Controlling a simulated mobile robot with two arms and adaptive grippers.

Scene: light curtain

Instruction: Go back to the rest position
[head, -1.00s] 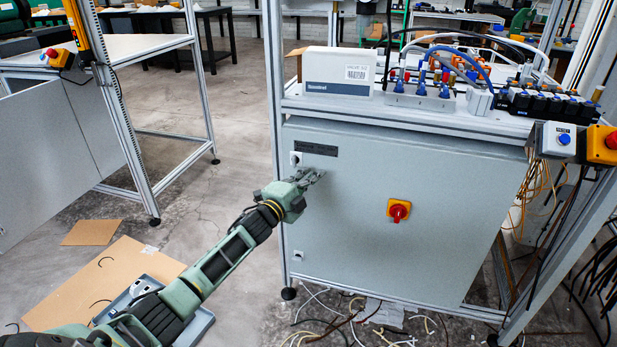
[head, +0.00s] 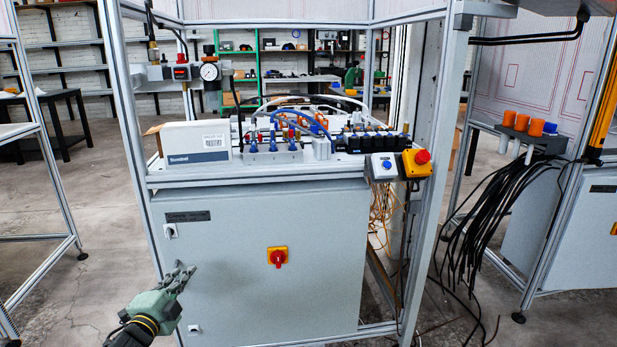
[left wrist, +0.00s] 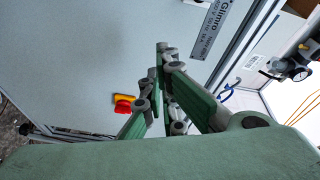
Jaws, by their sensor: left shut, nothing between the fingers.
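My left gripper (head: 179,278) is at the lower left of the head view, in front of the left part of the grey cabinet (head: 320,260). Its fingers are together with nothing between them. In the left wrist view the green fingers (left wrist: 160,55) meet at their tips, with the cabinet door (left wrist: 70,60) behind them. I cannot tell the gap between the fingertips and the door. A red rotary switch on a yellow plate (head: 277,257) is on the door, right of the gripper, and also shows in the left wrist view (left wrist: 124,105). My right gripper is not in view.
Black cables (head: 480,235) hang at the right. Open floor (head: 60,290) lies left.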

